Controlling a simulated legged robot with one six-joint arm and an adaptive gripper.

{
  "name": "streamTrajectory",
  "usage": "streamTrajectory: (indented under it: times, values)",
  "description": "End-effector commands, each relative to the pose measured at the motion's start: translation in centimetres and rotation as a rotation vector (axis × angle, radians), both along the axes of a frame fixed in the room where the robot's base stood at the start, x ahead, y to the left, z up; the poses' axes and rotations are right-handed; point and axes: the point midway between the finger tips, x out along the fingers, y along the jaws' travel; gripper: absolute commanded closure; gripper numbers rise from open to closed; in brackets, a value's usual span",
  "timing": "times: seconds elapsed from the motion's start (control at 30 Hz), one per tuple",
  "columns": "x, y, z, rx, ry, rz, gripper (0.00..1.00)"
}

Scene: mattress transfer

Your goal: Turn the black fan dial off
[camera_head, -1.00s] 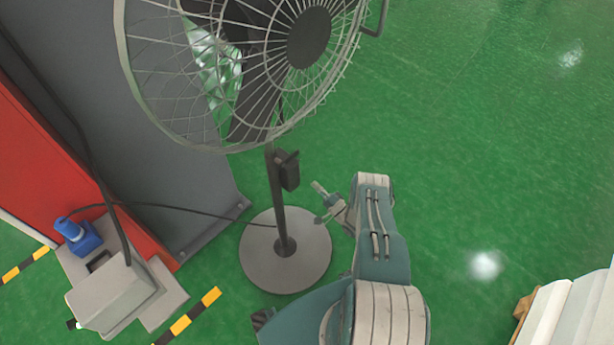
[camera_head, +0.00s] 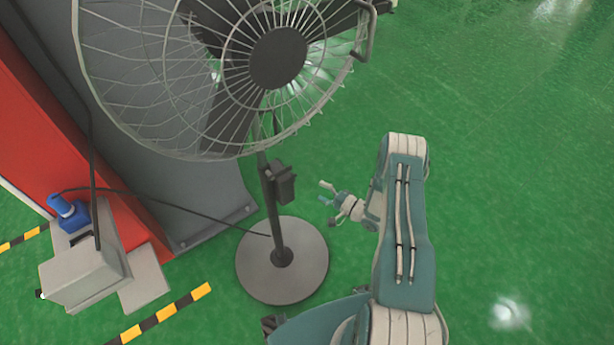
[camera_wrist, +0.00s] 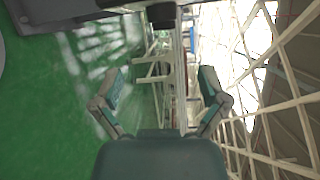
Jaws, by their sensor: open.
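The standing fan's black control box (camera_head: 283,183) is fixed to its pole below the round wire cage (camera_head: 150,100). I cannot make out the dial on the box or its setting. My gripper (camera_head: 325,193) is open and empty, just right of the box and slightly lower in the picture, with its fingers pointing left toward it. A gap shows between them. In the wrist view my open gripper (camera_wrist: 161,80) has its fingers spread, and a dark block (camera_wrist: 161,14) shows at the top centre, possibly the control box.
The fan stands on a round grey base (camera_head: 282,262). A grey panel (camera_head: 165,150) and a red one (camera_head: 60,140) are at left, by a grey box (camera_head: 82,275) with a blue plug (camera_head: 68,212) and a black cable. Green floor at right is clear.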

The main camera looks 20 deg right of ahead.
Motion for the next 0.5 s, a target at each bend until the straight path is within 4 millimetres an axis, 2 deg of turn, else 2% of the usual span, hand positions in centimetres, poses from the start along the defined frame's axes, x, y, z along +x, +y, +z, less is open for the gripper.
streamTrajectory:
  times: [0.23, 0.5]
  values:
    - [0.5, 1.2, 0.4, -0.009, 0.018, 0.020, 0.06]
    - [4.0, 4.0, 0.2, -0.003, 0.016, 0.020, 0.06]
